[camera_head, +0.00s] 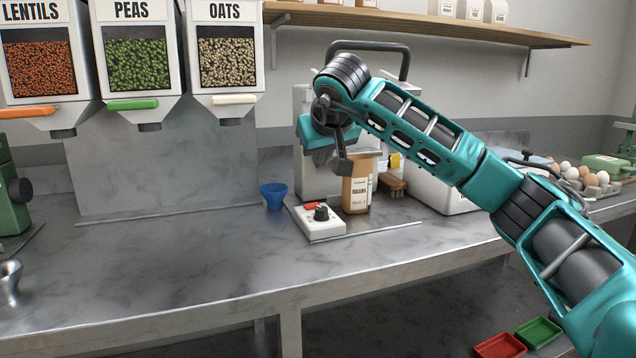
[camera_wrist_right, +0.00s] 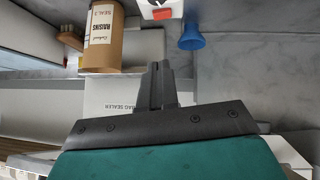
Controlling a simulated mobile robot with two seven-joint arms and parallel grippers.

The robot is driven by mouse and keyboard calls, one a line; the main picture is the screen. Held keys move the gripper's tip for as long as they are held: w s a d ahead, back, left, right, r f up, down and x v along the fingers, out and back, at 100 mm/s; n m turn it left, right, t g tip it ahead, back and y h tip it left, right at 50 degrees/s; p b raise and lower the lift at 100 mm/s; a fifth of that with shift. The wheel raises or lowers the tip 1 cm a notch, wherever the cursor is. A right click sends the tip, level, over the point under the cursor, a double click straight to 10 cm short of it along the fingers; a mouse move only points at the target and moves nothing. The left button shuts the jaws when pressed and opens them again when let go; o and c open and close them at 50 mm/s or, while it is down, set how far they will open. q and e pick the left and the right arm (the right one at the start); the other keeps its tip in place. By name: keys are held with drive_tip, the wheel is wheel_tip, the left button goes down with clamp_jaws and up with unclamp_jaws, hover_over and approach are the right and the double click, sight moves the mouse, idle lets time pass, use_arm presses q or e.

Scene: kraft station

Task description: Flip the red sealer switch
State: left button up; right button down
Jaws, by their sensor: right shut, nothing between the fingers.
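The red switch (camera_head: 311,206) sits on top of a small white control box (camera_head: 322,228) with a black knob, on the metal counter. In the wrist view, the red switch (camera_wrist_right: 162,14) shows at the top edge on the white box (camera_wrist_right: 148,4). My right gripper (camera_head: 343,168) is above and behind the box, near the bag sealer, pointing down. In the wrist view its fingers (camera_wrist_right: 157,68) are together and empty, apart from the switch. A surface lettered "BAG SEALER" (camera_wrist_right: 105,106) lies behind the fingers. My left gripper is out of view.
A raisins pouch (camera_head: 356,195) stands just right of the control box. Dispensers hang at the upper left. The counter front (camera_head: 180,270) is clear.

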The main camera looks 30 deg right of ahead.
drive_tip(key=b, duration=0.2)
hover_over(314, 203)
drive_tip(key=s+a, duration=0.2)
drive_tip(key=s, duration=0.1)
drive_tip(key=f, duration=0.7)
drive_tip(key=shift+w+d+f, duration=0.1)
drive_tip(key=shift+w+d, duration=0.15)
drive_tip(key=shift+s+d+f+b, duration=0.1)
drive_tip(key=shift+f+b, duration=0.05)
drive_tip(key=shift+f, duration=0.45)
drive_tip(key=shift+s+d+f+b, duration=0.1)
drive_tip(key=shift+f+b, duration=0.05)
drive_tip(key=shift+f, duration=0.45)
drive_tip(key=shift+d+f, duration=0.1)
drive_tip(key=shift+f, duration=0.4)
